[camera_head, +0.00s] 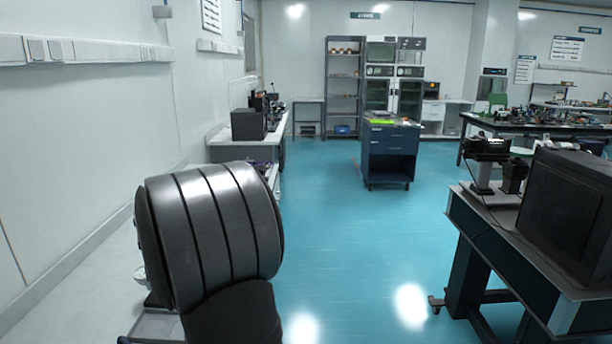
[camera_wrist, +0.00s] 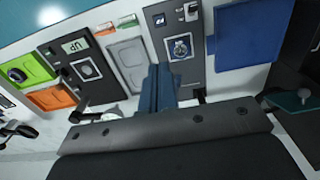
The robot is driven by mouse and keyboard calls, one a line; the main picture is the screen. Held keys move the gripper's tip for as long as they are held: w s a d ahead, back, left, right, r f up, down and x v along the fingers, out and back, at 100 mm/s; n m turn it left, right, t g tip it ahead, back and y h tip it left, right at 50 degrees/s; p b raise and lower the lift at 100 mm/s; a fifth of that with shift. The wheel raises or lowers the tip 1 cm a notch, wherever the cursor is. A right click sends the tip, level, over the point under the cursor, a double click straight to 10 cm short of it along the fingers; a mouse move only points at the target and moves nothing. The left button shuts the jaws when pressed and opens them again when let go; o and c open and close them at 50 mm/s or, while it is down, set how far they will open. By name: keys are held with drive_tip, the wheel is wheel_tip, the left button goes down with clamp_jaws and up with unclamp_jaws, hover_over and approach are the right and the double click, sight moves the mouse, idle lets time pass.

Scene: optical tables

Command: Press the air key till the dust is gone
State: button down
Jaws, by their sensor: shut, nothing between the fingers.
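In the wrist view my gripper (camera_wrist: 160,72) is shut and empty, its dark fingers together. The fingertips overlap the area between a grey recessed plate (camera_wrist: 127,65) and a dark panel (camera_wrist: 160,22). That panel bears a square framed round part (camera_wrist: 180,47) and a small light switch-like part (camera_wrist: 191,11). Left of the plate is another dark panel with a small display (camera_wrist: 75,46) that seems to read "UP" upside down, and a square framed button-like part (camera_wrist: 86,68). I cannot tell which part is the air key, and I make out no dust.
Green (camera_wrist: 28,69) and orange (camera_wrist: 51,97) blocks lie at the left of the wrist view, a blue square (camera_wrist: 252,33) at the right. In the head view, a blue cart (camera_head: 388,150) stands mid-room and a dark box (camera_head: 568,208) on a right table. Open floor lies between.

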idle(0.4)
wheel_tip(320, 180, down, 13)
drive_tip(key=s+n+t+h, duration=0.1)
drive_tip(key=n+t, duration=0.7)
drive_tip(key=n, duration=1.5)
drive_tip(key=shift+a+t+h, duration=0.15)
drive_tip(key=shift+t+h, duration=0.25)
drive_tip(key=shift+h, duration=0.5)
drive_tip(key=shift+f, duration=0.2)
drive_tip(key=shift+f, duration=4.25)
drive_tip(key=shift+f, duration=0.1)
drive_tip(key=shift+f, duration=0.35)
